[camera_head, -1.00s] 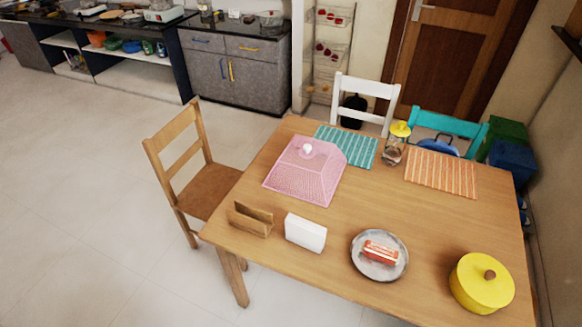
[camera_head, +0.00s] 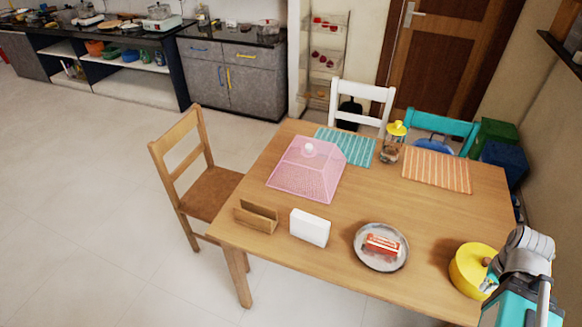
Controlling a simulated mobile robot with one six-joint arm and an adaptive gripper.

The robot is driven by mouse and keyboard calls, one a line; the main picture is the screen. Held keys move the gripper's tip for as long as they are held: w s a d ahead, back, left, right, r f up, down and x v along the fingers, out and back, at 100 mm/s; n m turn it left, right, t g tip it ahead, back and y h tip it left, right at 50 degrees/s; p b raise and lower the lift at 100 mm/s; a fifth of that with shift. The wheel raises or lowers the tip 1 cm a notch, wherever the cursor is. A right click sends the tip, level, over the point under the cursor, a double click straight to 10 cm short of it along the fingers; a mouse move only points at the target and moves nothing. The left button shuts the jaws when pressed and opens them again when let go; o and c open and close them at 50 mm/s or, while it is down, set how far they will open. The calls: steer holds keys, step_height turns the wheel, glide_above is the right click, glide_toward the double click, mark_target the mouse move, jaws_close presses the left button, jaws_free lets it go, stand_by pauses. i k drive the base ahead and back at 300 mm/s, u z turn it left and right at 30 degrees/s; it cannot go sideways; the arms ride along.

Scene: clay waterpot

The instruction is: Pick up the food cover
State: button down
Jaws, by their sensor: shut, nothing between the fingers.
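The food cover (camera_head: 308,172) is a pink mesh, pyramid-shaped dome with a pale round knob on top. It stands upright on the left back part of the wooden table (camera_head: 345,225), beside the teal striped placemat (camera_head: 345,146). I cannot tell what, if anything, is under it. Part of my grey and teal arm shows at the lower right, in front of the yellow pot (camera_head: 466,272). It is well away from the food cover. My gripper's fingers cannot be made out in this view.
A wooden holder (camera_head: 256,217), a white block (camera_head: 310,228) and a plate (camera_head: 361,256) with a red packet stand along the near side. A yellow-lidded jar (camera_head: 391,148) and an orange placemat (camera_head: 437,171) are at the back. A wooden chair (camera_head: 188,158) stands left.

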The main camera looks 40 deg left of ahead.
mark_target(308, 151)
steer(key=u, duration=1.5)
steer(key=k, duration=0.65)
steer(key=z, duration=0.55)
steer(key=i, duration=1.3)
steer(key=u, duration=0.15)
